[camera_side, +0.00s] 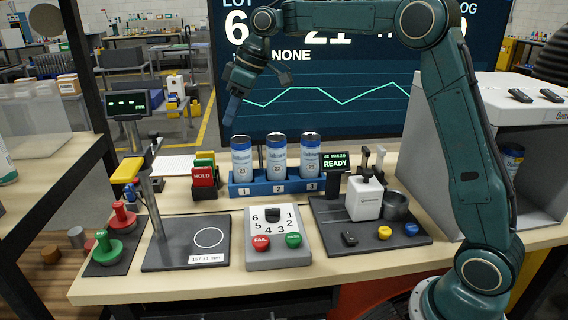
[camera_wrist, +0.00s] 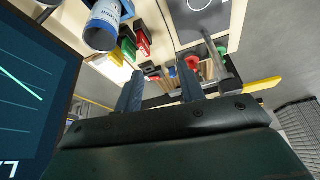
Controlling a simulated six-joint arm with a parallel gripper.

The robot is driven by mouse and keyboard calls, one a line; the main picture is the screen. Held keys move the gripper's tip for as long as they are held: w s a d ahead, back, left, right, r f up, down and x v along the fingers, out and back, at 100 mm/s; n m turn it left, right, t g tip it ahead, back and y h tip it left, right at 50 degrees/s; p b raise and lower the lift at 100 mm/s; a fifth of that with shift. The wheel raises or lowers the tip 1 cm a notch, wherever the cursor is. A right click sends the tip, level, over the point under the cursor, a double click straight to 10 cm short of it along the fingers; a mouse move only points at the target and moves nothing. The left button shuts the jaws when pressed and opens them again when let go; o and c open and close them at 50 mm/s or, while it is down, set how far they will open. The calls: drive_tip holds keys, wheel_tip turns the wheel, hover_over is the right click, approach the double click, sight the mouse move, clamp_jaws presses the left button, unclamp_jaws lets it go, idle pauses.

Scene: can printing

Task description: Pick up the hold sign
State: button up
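The red HOLD sign (camera_side: 203,176) stands upright in a dark holder (camera_side: 210,192) at the back left of the bench, left of the can rack. Green and other signs stand close behind it. A red sign (camera_wrist: 143,41), which looks like the same one, shows beyond my fingers in the wrist view, with a green sign (camera_wrist: 128,47) beside it. My gripper (camera_side: 230,118) is in the air, above and to the right of the sign and clear of it. In the wrist view my gripper (camera_wrist: 160,92) has its two fingers apart, with nothing held between them.
A blue rack (camera_side: 276,188) holds three cans just right of the signs. A height gauge (camera_side: 156,205) stands to the front left. A pass/fail dial box (camera_side: 278,242) and a printing station (camera_side: 365,220) are further right. A large screen (camera_side: 350,80) stands behind.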

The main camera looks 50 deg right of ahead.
drive_tip(key=n, duration=0.2)
approach(207, 167)
drive_tip(key=d+r, duration=0.1)
drive_tip(key=r, duration=0.1)
drive_tip(key=shift+s+d+f+g+y, duration=0.15)
drive_tip(key=shift+s+d+g+y, duration=0.05)
drive_tip(key=shift+g+y, duration=0.1)
drive_tip(key=shift+x, duration=4.3)
drive_tip(key=shift+a+f, duration=0.1)
drive_tip(key=shift+x, duration=2.45)
drive_tip(key=shift+w+a, duration=0.1)
drive_tip(key=shift+w, duration=0.1)
clamp_jaws()
